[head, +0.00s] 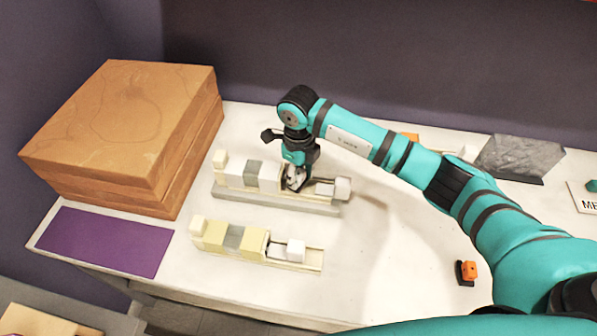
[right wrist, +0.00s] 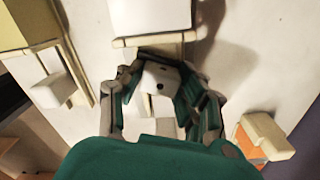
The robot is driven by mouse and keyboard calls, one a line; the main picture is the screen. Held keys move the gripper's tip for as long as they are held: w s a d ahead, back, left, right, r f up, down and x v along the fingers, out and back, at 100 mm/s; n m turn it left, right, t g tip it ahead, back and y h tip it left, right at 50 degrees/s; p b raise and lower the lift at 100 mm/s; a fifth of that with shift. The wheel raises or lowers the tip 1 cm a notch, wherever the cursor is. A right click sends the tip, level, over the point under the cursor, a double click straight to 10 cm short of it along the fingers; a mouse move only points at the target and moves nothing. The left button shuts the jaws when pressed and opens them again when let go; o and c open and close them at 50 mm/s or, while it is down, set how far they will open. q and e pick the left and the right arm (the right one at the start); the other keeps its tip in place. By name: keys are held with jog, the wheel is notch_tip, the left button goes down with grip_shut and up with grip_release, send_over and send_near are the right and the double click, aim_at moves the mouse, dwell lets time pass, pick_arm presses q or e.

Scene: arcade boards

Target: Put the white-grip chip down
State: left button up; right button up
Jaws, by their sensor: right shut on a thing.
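My right gripper (head: 297,178) points down over the open right part of the far board (head: 280,200). In the right wrist view its two fingers (right wrist: 164,92) are shut on a white piece with dark dots, which I take for the white-grip chip (right wrist: 158,76). The fingers hide much of it, and I cannot tell if it touches the board. A white cube (head: 342,188) stands at the board's right end. White and grey blocks (head: 252,174) fill its left part. My left gripper is in neither view.
A nearer board (head: 315,261) holds yellow and grey blocks and a white cube (head: 295,250). Brown stacked boxes (head: 125,130) and a purple mat (head: 105,240) lie left. A small orange piece (head: 468,271) and a dark grey slab (head: 518,158) are right. The table's front middle is clear.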

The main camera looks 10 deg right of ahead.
aim_at(299, 172)
jog(key=shift+f, duration=0.1)
jog(key=shift+f, duration=0.15)
jog(key=o, duration=0.7)
jog(key=shift+f, duration=0.1)
jog(key=o, duration=0.4)
jog(key=shift+o, duration=0.2)
notch_tip(299, 172, up, 18)
jog(key=b, duration=0.3)
jog(key=shift+w+f, duration=0.2)
jog(key=shift+f, duration=0.05)
jog(key=shift+f, duration=0.1)
